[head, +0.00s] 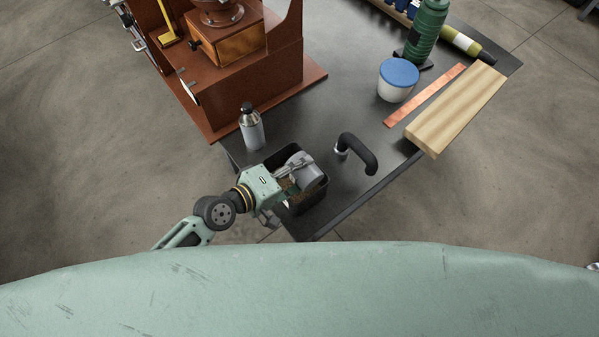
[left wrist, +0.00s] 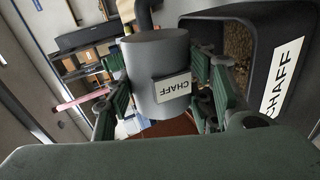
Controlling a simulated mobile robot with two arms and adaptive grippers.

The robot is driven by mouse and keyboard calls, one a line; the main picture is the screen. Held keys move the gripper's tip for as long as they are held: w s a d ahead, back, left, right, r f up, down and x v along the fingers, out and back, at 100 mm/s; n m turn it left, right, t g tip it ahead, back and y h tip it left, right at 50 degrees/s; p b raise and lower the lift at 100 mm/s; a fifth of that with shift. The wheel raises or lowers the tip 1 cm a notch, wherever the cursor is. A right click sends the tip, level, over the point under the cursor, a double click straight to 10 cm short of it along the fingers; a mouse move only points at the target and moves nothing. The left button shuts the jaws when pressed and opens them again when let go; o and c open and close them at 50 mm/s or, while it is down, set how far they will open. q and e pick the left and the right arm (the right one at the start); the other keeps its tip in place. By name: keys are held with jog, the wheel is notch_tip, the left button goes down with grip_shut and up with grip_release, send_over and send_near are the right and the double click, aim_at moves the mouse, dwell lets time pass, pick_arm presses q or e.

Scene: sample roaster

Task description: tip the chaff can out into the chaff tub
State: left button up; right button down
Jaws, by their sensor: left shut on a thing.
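The grey chaff can (head: 304,166) is tipped well over onto its side above the black chaff tub (head: 323,190). My left gripper (head: 290,172) is shut around the can's side. In the left wrist view the can (left wrist: 155,70) sits between the fingers of my left gripper (left wrist: 160,90), its CHAFF label upside down. The tub (left wrist: 292,45), with its own CHAFF label, is beside it on the right. Brown chaff (left wrist: 238,42) shows inside the tub. I cannot see into the can's mouth. My right gripper is not in view.
The tub stands near the dark table's (head: 345,105) front corner. A metal bottle (head: 252,130) and the brown roaster (head: 265,75) are behind it. A black curved handle (head: 362,150) is to its right. A blue-lidded jar (head: 397,80) and wooden block (head: 455,110) are farther right.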

aim_at(292, 160)
pick_arm(q)
jog(key=shift+w+a+f+n+g+h+b, duration=0.2)
jog(key=shift+w+f+n+g+h+b, duration=0.15)
jog(key=shift+n+b, duration=0.45)
jog(key=shift+w+a+r+n+g+h+b, duration=0.35)
jog(key=shift+w+n+g+b, duration=0.1)
jog(key=shift+n+b, duration=0.4)
jog(key=shift+w+a+r+n+g+h+b, duration=0.15)
jog(key=shift+w+r+n+g+h+b, duration=0.15)
jog(key=shift+n, duration=0.35)
jog(key=shift+s, duration=0.1)
notch_tip(292, 160, up, 3)
jog(key=p, duration=0.3)
